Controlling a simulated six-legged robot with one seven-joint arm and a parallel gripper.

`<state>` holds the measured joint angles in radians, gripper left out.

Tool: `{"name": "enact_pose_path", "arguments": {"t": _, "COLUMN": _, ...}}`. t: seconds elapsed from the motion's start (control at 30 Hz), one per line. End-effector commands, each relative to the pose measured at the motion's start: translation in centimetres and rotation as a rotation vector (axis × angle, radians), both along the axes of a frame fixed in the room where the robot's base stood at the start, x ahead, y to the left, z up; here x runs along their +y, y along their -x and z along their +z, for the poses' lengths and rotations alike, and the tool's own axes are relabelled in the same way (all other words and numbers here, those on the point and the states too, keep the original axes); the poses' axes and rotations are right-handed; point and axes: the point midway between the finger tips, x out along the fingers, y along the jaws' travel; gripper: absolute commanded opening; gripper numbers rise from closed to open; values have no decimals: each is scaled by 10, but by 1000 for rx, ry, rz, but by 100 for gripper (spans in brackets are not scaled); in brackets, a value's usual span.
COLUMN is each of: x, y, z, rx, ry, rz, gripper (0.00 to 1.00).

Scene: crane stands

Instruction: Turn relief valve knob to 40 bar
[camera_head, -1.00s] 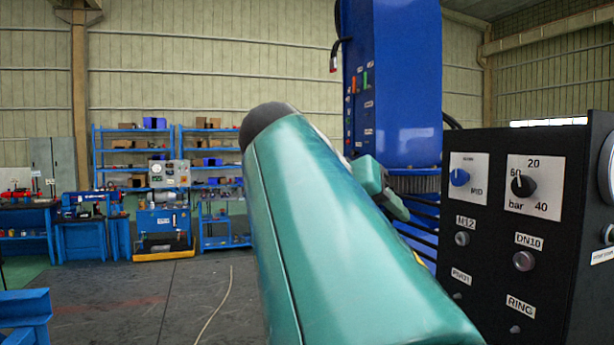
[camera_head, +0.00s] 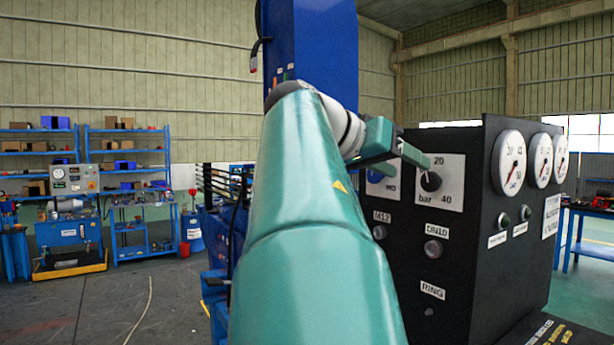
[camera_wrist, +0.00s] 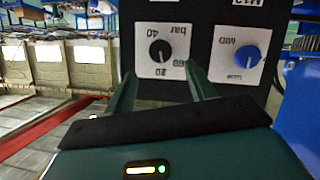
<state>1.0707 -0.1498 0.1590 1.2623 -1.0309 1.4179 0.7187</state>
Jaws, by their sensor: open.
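The relief valve knob (camera_head: 431,181) is round and black on a white plate marked 20, 40 and bar, on the upper front of a black panel (camera_head: 405,270). In the wrist view the picture is upside down and the knob (camera_wrist: 162,51) lies beyond my fingertips, roughly between them. My gripper (camera_head: 412,158) is open in front of the plate and hides its upper left part. In the wrist view both teal fingers of my gripper (camera_wrist: 159,74) are apart with nothing between them. I cannot tell exactly where the knob points.
A blue knob (camera_wrist: 222,54) on a MID plate is beside the black one. Smaller knobs and labels sit below. Round gauges (camera_head: 509,162) are on the panel's right side. A blue column (camera_head: 313,45) stands behind my arm. Open floor lies at left.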

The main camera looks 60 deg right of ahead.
Motion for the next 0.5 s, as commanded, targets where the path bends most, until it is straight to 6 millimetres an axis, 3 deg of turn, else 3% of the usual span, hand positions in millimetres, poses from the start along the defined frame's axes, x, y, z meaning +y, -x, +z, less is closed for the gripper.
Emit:
{"name": "enact_pose_path", "arguments": {"t": 0.23, "x": -38, "y": 22, "z": -18, "rx": 1, "ry": -2, "rz": -2, "gripper": 55}}
{"name": "enact_pose_path", "arguments": {"t": 0.5, "x": -54, "y": 30, "z": -26, "rx": 0, "ry": -1, "rz": 0, "gripper": 55}}
